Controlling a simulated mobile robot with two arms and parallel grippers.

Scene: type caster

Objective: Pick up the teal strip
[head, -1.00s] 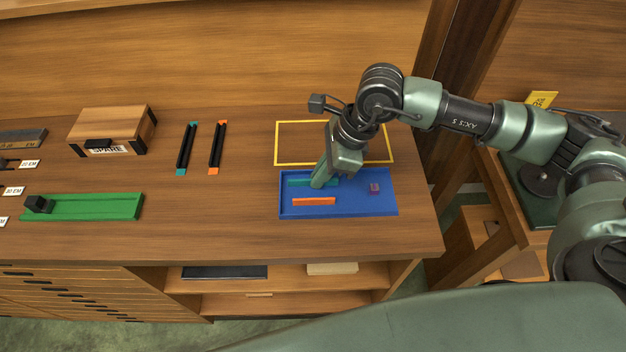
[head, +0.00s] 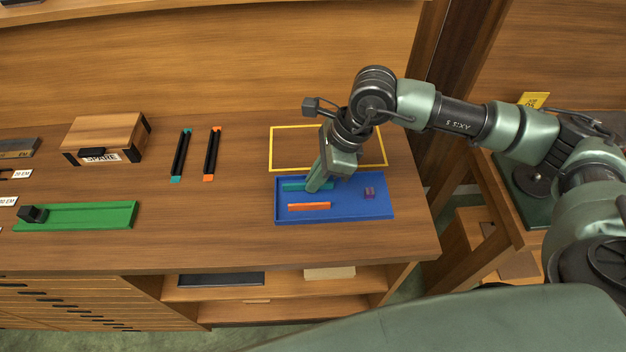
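The teal strip (head: 294,186) lies in the blue tray (head: 345,211), along its back left side. My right gripper (head: 315,188) points down into the tray at the strip, and its fingers cover part of the strip. I cannot tell whether the fingers are open or shut on it. An orange strip (head: 309,207) lies in front of the teal one in the same tray. A small purple block (head: 369,193) sits at the tray's right. My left gripper is not in view.
A yellow frame outline (head: 271,150) lies behind the tray. Two dark holders, one with teal ends (head: 180,155) and one with orange ends (head: 212,155), lie to the left. A wooden SPARE box (head: 105,137) and a green tray (head: 90,215) stand farther left. The bench between is clear.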

